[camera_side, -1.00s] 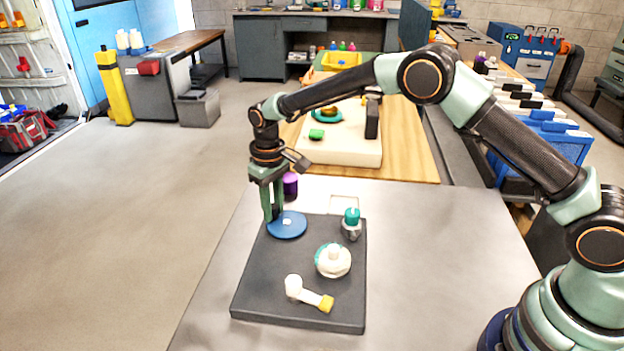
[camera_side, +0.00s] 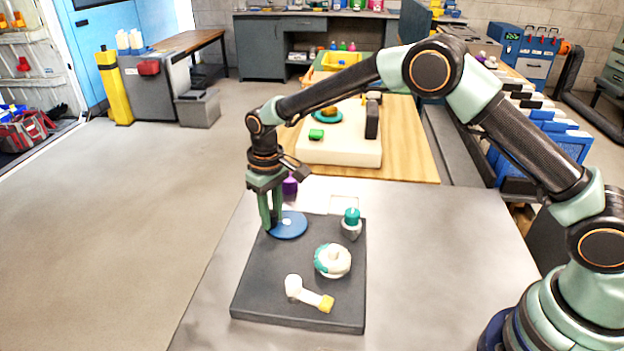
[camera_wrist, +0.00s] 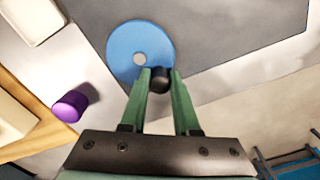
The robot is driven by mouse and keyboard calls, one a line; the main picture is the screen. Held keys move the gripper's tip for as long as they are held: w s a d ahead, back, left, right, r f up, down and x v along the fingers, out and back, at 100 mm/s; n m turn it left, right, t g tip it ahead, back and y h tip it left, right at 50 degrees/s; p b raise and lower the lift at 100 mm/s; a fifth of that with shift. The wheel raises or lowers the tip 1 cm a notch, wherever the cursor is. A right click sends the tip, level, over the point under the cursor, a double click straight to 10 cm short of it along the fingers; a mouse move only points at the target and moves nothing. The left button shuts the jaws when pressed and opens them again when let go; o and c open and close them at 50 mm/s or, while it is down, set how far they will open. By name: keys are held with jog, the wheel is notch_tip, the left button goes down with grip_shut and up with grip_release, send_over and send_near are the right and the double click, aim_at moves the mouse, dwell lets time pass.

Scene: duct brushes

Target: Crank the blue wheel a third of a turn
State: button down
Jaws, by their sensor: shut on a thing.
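The blue wheel (camera_side: 289,226) is a flat disc with a pale hub, mounted at the far left corner of a dark board (camera_side: 262,283). In the wrist view the blue wheel (camera_wrist: 128,43) shows a black knob (camera_wrist: 160,82) at its rim. My gripper (camera_side: 270,226) is at the wheel's left edge in the side view, pointing down. In the wrist view my gripper (camera_wrist: 160,75) has its two green fingers on either side of the knob, shut on it. In the side view the fingers hide the knob.
The board also holds a teal-capped fitting (camera_side: 351,223), a white and teal round knob (camera_side: 332,261) and a white lever with a yellow end (camera_side: 308,293). A purple cylinder (camera_side: 290,185) stands just behind the wheel. The grey table right of the board is clear.

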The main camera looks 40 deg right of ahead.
jog(key=c, duration=0.8)
grip_release()
jog(key=shift+r, duration=3.5)
jog(key=s+d+r+m+t, duration=0.1)
jog(key=s+d+r, duration=0.35)
jog(key=r, duration=0.25)
jog(key=s+d+r+t, duration=0.2)
jog(key=s+d+r, duration=0.2)
jog(key=d+r, duration=0.25)
jog(key=s+d+m+t, duration=0.2)
jog(key=s+d, duration=0.4)
jog(key=s, duration=0.7)
jog(key=shift+s+t, duration=0.15)
jog(key=shift+t, duration=0.15)
